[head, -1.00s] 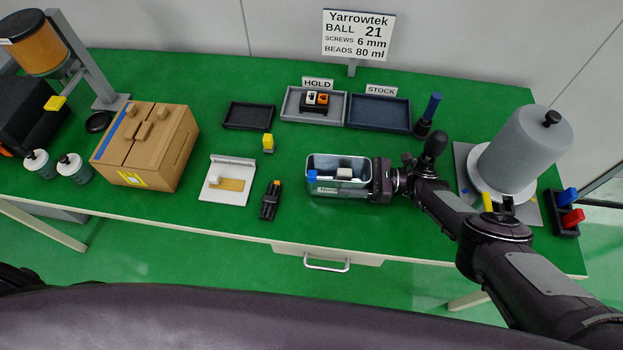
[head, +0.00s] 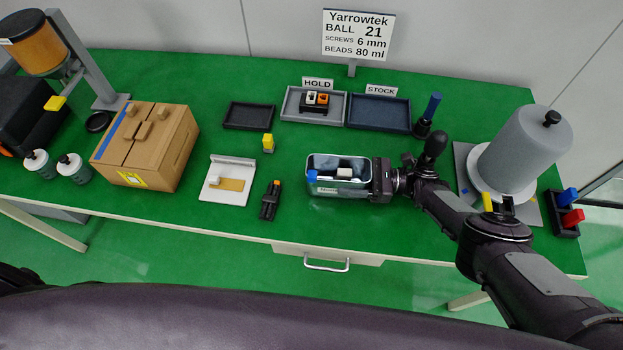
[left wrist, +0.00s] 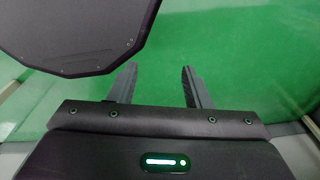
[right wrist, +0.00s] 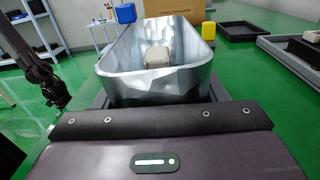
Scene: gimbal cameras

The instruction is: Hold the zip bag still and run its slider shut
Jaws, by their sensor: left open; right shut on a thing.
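The zip bag (head: 330,191) is a silvery, open-topped pouch standing on the green table, with a white label on its front. A pale block (head: 343,172) lies inside; it also shows in the right wrist view (right wrist: 158,57). A small blue piece, likely the slider (head: 312,176), sits at the bag's left front corner. My left gripper (left wrist: 157,80) is open and empty, outside the head view.
A black tool (head: 270,200) and a white board (head: 228,180) lie left of the bag. A cardboard box (head: 145,150) stands farther left. A grey cylinder (head: 522,150) stands right. Green table in front of the bag is clear.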

